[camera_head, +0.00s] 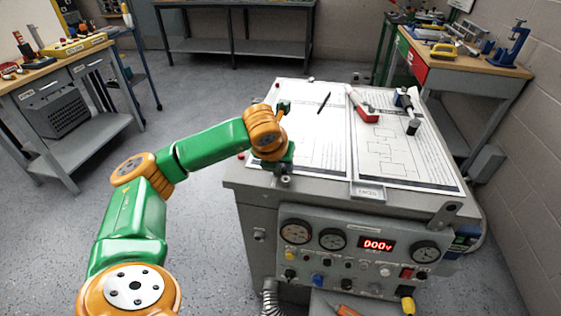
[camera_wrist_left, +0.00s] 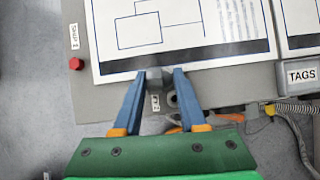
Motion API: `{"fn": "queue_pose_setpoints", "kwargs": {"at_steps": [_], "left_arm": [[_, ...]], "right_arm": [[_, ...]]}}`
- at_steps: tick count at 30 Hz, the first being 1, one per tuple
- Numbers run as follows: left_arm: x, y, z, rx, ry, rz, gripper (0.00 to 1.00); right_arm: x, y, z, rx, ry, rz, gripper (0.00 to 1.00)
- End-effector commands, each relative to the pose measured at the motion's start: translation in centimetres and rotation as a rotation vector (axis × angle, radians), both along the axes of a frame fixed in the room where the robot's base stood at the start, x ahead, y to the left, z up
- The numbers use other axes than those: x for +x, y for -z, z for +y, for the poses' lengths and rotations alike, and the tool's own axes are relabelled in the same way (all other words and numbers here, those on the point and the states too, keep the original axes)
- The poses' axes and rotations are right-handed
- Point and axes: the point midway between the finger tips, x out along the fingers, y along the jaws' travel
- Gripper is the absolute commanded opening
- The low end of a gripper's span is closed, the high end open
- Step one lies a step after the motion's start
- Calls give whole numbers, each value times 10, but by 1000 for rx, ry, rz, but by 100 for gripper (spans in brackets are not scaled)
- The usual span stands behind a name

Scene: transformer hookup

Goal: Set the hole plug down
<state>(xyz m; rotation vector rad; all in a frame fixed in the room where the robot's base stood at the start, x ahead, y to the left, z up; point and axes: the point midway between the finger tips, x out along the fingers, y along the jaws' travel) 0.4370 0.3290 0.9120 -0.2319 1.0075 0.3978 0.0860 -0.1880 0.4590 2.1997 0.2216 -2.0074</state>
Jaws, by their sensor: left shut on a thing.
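My left gripper (camera_head: 284,172) is over the front left edge of the grey bench top, its fingers mostly hidden by the wrist in the head view. In the left wrist view the blue fingers of the left gripper (camera_wrist_left: 157,76) are closed around a small grey piece, which looks like the hole plug (camera_wrist_left: 154,75). It is at the edge of a white diagram sheet (camera_wrist_left: 215,56). I cannot tell whether the plug touches the surface. A grey ring (camera_wrist_left: 173,98) and a small label lie just behind the fingertips. My right gripper is not in view.
The grey bench (camera_head: 310,200) bears diagram sheets, a dark pen (camera_head: 324,103), a red-and-white tool (camera_head: 364,107) and a dark cylinder (camera_head: 413,127). A red knob (camera_wrist_left: 75,63) is at the left edge. A TAGS plate (camera_wrist_left: 301,75) and cables are at the right.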

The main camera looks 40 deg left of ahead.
Motion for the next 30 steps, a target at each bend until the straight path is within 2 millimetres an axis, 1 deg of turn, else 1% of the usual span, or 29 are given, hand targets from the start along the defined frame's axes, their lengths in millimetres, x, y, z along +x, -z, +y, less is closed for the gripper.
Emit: {"fn": "queue_pose_setpoints", "kwargs": {"at_steps": [7,8,9,11,19,23,26,30], "left_arm": [[0,2,0,0,0,-1,0],[0,2,0,0,0,-1,44],[0,1,0,0,0,-1,54],[0,1,0,0,0,-1,71],[0,1,1,1,-1,0,71],[-4,-7,-1,0,1,-2,71],[-13,-25,-6,2,3,-6,71],[-30,-58,-14,1,2,-7,71]], "right_arm": [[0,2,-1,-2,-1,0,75],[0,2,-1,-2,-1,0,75],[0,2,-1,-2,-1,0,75],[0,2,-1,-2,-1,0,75],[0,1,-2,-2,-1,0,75],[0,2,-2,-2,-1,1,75],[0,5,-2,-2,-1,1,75],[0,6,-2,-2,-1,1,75]]}}
